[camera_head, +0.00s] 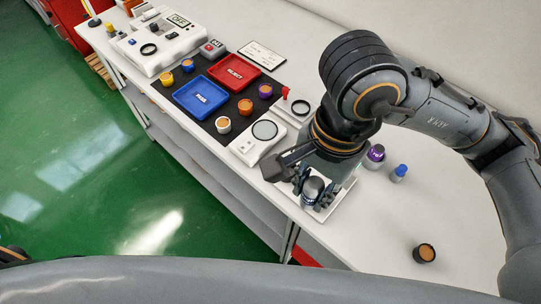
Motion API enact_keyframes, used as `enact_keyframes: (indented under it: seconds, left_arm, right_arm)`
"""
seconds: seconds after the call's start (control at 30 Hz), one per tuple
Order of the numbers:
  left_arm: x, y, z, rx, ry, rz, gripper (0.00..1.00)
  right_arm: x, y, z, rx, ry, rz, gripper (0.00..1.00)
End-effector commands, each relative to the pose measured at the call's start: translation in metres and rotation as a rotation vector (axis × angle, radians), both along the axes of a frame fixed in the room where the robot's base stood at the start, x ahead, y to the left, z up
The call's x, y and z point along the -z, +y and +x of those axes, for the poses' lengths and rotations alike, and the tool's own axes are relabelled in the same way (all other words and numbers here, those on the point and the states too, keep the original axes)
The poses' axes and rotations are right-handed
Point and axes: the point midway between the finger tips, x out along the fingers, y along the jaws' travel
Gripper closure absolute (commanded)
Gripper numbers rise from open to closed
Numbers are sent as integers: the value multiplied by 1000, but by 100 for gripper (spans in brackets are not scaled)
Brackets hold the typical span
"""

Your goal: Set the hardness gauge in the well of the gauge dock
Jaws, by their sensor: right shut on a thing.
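My right gripper (312,197) points down at the front edge of the white table, right of centre. It is shut on a small silver and dark round-topped object (313,186), which looks like the hardness gauge. The fingers cover most of its sides. A white square base (346,188), which looks like the gauge dock, lies under and around the gripper. The gripper and the held object hide its well, so I cannot tell whether the gauge is seated or just above it. My left gripper is not in view.
Left of the gripper are a white device with a round plate (248,146), a red tray (234,82) and a blue tray (190,105) on a black mat. A purple-topped jar (375,156), a blue-capped bottle (399,173) and a dark pot (424,253) stand right. The table's right front is mostly clear.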

Motion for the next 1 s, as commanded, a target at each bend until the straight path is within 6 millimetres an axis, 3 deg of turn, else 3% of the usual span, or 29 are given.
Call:
enact_keyframes:
  seconds: [0.27,0.4,0.6,0.87,1.0]
  left_arm:
    - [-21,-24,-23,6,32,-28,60]
    - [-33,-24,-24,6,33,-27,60]
    - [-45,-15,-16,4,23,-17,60]
    - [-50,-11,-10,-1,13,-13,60]
    - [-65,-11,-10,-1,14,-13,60]
  right_arm:
    - [21,18,53,10,7,-3,100]
    - [36,28,85,9,5,-3,100]
    - [76,36,112,6,6,-3,100]
    - [96,41,127,5,3,-1,100]
    - [112,41,128,3,6,-2,100]
